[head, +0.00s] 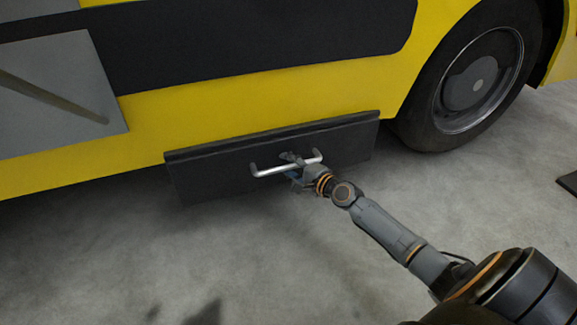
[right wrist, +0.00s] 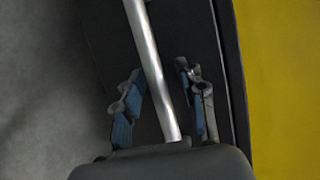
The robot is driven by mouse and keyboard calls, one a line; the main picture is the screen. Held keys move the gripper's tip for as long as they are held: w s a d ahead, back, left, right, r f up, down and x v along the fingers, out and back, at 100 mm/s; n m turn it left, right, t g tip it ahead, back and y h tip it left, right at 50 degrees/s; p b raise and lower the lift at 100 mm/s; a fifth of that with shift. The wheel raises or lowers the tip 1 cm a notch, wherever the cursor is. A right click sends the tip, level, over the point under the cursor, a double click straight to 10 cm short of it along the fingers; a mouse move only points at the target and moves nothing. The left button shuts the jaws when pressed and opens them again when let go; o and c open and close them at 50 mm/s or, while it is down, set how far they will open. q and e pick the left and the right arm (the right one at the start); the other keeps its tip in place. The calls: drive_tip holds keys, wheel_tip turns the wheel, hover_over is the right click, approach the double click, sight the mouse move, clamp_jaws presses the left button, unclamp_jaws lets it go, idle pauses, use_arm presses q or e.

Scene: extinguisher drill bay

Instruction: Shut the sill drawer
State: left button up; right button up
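The sill drawer (head: 215,178) is a long dark panel low on the yellow vehicle, below its body side. A narrow top edge of it shows; how far it stands out is hard to tell. A silver bar handle (head: 270,170) runs across its front. My right gripper (head: 292,163) is at the middle of the handle. In the right wrist view its two blue-padded fingers (right wrist: 158,85) are open on either side of the handle bar (right wrist: 146,50), with gaps showing between bar and pads. The drawer front (right wrist: 100,50) lies behind them. My left gripper is not in view.
The yellow vehicle side (head: 240,98) rises above the drawer. A large black wheel (head: 420,118) stands to the right of it. The grey concrete floor (head: 110,250) in front is mostly clear. A dark flat object (head: 569,182) lies at the right edge.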

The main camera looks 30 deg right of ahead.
drive_tip(key=shift+s, duration=0.15)
drive_tip(key=v, duration=1.1)
drive_tip(key=shift+s, duration=0.35)
drive_tip(key=shift+r, duration=0.1)
